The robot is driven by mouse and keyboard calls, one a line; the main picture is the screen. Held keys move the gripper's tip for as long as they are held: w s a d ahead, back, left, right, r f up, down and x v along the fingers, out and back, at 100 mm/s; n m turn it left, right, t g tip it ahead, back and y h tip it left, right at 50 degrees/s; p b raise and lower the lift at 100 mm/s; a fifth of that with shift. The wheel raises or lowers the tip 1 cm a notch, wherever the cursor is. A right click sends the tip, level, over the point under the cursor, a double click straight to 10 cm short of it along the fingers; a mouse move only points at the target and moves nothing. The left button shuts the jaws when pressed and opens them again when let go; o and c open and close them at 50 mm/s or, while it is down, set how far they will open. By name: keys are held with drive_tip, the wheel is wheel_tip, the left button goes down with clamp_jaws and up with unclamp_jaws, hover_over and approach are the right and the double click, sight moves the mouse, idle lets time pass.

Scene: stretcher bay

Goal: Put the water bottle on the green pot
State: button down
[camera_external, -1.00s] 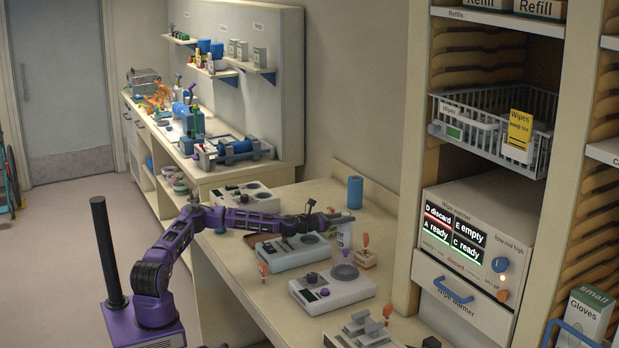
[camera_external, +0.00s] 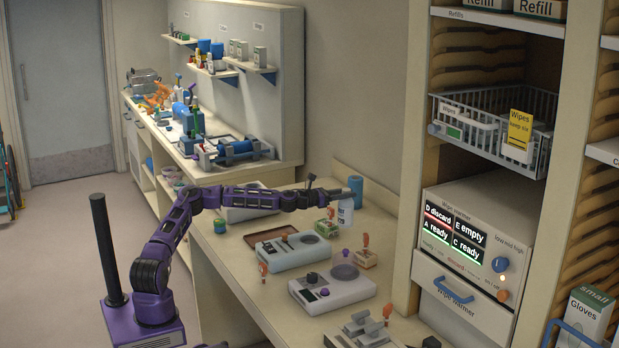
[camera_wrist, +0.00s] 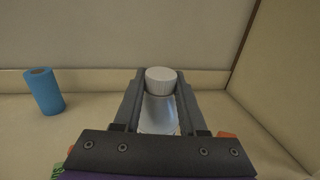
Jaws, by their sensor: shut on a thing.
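The water bottle (camera_external: 345,213) hangs below my gripper (camera_external: 342,193) above the back of the counter. In the wrist view my gripper (camera_wrist: 160,82) is shut on the bottle, whose ribbed white cap (camera_wrist: 160,74) and clear body (camera_wrist: 158,114) sit upright between the two fingers. The lower part of the bottle is hidden by the gripper in that view. The small green pot (camera_external: 220,227) stands on the left edge of the counter, below my arm, well to the left of the bottle. It does not clearly show in the wrist view.
A blue roll (camera_external: 355,189) stands at the back wall behind my gripper. A green-and-white box (camera_external: 327,228), a wooden block with an orange peg (camera_external: 366,257) and grey consoles (camera_external: 332,287) stand on the counter. A brown tray (camera_external: 284,239) lies left of them.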

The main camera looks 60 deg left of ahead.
drive_tip(key=s+a+f+m+g+h+b, duration=0.1)
drive_tip(key=s+a+f+m+h+b, duration=0.2)
drive_tip(key=s+a, duration=1.5)
drive_tip(key=s+a+r+n+y, duration=0.1)
drive_tip(key=s+a+r, duration=0.2)
drive_tip(key=s+a, duration=0.35)
drive_tip(key=s+a+r+n+t+y+p, duration=0.1)
drive_tip(key=s+a+r, duration=0.1)
drive_tip(key=s+a, duration=0.4)
drive_tip(key=s+a+r+n+y, duration=0.1)
drive_tip(key=s+a+r, duration=0.2)
drive_tip(key=s+a, duration=0.3)
wheel_tip(320, 180, down, 10)
drive_tip(key=s+b, duration=0.1)
drive_tip(key=b, duration=0.1)
drive_tip(key=shift+s+d+r, duration=0.2)
drive_tip(key=shift+s+d, duration=0.05)
drive_tip(key=shift+s, duration=0.05)
drive_tip(key=shift+f, duration=0.1)
drive_tip(key=shift+c, duration=2.3)
unclamp_jaws()
